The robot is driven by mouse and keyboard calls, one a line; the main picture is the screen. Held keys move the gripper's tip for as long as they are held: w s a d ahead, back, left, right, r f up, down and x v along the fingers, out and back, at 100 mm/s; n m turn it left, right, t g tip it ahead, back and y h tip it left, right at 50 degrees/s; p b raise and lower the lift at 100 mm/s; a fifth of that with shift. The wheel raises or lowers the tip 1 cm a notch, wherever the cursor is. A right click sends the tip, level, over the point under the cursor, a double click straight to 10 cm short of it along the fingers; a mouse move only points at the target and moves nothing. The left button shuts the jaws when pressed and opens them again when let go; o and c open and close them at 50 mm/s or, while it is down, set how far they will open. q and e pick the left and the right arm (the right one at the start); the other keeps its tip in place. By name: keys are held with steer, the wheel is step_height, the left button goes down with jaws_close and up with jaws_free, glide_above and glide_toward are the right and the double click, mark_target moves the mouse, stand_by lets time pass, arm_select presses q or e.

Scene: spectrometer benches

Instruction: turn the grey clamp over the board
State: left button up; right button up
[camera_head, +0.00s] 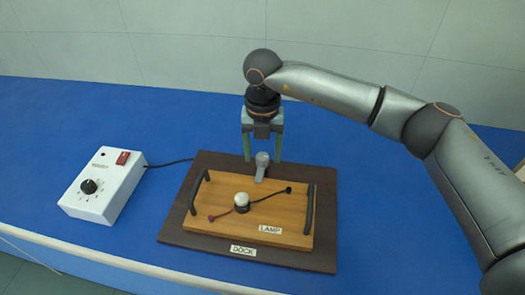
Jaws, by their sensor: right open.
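The grey clamp (261,166) stands at the back edge of the wooden board (285,210), between the fingers of my right gripper or just below them. My left gripper is not in view.
A white power box (103,188) with a black knob and a red switch stands on the blue bench (60,130) left of the dock. Its black cable runs toward the dock. The bench is clear at the far left. A pale wall rises behind, and the bench's front edge is close.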

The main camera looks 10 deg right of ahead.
mark_target(263, 156)
steer(key=shift+r, duration=0.1)
step_height(263, 156, up, 12)
steer(key=shift+r, duration=0.15)
stand_by(0.3)
stand_by(0.3)
